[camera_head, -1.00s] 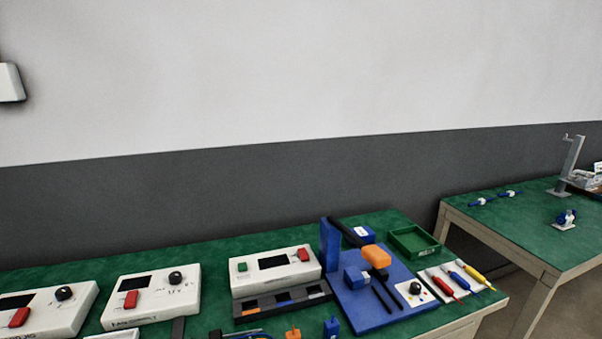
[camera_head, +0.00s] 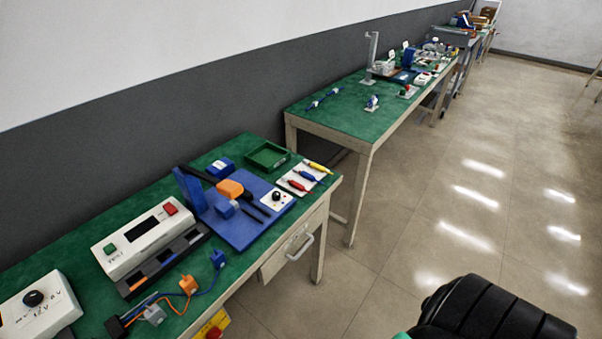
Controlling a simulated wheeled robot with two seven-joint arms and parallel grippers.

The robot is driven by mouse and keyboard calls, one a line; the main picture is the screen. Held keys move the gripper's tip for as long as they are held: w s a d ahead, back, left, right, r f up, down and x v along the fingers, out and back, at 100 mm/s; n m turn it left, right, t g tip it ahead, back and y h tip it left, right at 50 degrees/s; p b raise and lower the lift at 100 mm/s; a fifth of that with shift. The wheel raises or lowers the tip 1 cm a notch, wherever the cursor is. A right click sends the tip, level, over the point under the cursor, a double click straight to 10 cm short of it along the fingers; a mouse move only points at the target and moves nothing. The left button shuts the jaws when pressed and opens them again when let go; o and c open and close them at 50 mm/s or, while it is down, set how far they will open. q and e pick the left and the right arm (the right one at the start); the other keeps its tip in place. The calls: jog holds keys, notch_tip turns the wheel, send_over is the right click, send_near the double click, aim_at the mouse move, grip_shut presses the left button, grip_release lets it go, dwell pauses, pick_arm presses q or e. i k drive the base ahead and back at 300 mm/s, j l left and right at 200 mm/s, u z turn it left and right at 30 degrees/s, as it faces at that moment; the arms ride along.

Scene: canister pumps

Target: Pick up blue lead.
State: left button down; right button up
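A blue lead (camera_head: 205,291) lies on the near green table, its thin cable ending in a blue plug (camera_head: 218,258) in front of the long white unit. An orange lead with an orange plug (camera_head: 188,284) lies just left of it, and a grey plug (camera_head: 154,314) is close by. The blue lead's other end runs toward a dark block and is hard to make out. A blue-handled probe (camera_head: 304,175) also lies between a red and a yellow one on a white plate at the table's right end. Neither gripper is in view.
A white unit (camera_head: 147,238) with a red button stands behind a dark slotted tray (camera_head: 165,263). A blue fixture (camera_head: 240,222) with an orange part and a green bin (camera_head: 267,156) stand farther right. A second green table (camera_head: 340,122) is beyond a gap of floor.

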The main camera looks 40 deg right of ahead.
aim_at(310, 177)
jog(key=l+z, duration=0.2)
jog(key=z, duration=0.25)
jog(key=i+l+z, duration=0.1)
jog(key=z, duration=0.3)
jog(key=i+l+z, duration=0.1)
jog(key=l+z, duration=0.2)
jog(key=z, duration=0.15)
